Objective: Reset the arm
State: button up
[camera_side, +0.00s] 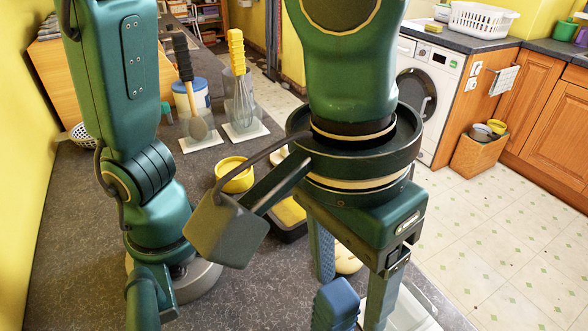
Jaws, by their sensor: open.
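My gripper (352,285) hangs from the green arm at the centre of the side view, pointing down. Its two fingers are apart, and nothing is held between them that I can see. A blue ridged object (336,302) shows low by the fingers; whether it touches them I cannot tell. A pale yellow rounded object (348,262) shows partly behind the fingers. My arm and gripper hide part of the counter behind them.
On the grey counter (75,240) are a yellow cup (236,177), a dark tray (290,229) and a white container (410,312). A spoon (198,128) and whisk (243,105) stand upright in holders behind. A washing machine (440,75) stands across the floor.

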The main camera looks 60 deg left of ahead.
jog(key=w+a+m+t, duration=0.1)
jog(key=a+t, duration=0.3)
jog(key=a, duration=1.5)
jog(key=shift+w+f+t+y, duration=0.2)
jog(key=shift+w+t+y, duration=0.2)
jog(key=shift+w, duration=0.1)
jog(key=o, duration=0.4)
jog(key=shift+a+f, duration=0.15)
jog(key=shift+a, duration=0.1)
jog(key=shift+o, duration=0.7)
jog(key=shift+s+f, duration=0.15)
jog(key=shift+s, duration=0.15)
jog(key=s+d+r+g+h, duration=0.2)
jog(key=s+d+r, duration=0.2)
jog(key=d+r, duration=0.3)
jog(key=s+d+r+g+h, duration=0.15)
jog(key=s+d+r, duration=0.3)
jog(key=r, duration=0.45)
jog(key=w+x, duration=0.1)
jog(key=x, duration=0.9)
jog(key=shift+r, duration=0.15)
